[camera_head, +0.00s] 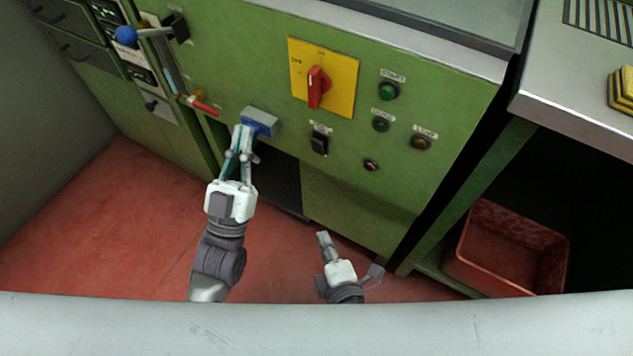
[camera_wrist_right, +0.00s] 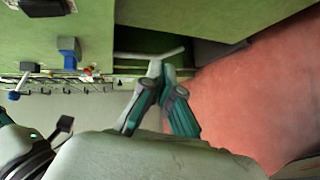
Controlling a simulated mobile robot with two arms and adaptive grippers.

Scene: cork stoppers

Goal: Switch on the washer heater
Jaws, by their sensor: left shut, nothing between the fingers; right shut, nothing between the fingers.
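The green machine panel (camera_head: 390,205) carries a black rocker switch (camera_head: 319,144) under a small label too blurred to read; whether this is the washer heater switch I cannot tell.
A green START button (camera_head: 389,91), another green button (camera_head: 380,125) and an amber lamp (camera_head: 421,142) sit right of the rocker. A blue-knobbed lever (camera_head: 127,36) and red handle (camera_head: 206,107) stick out at left. A red crate (camera_head: 512,250) stands at lower right.

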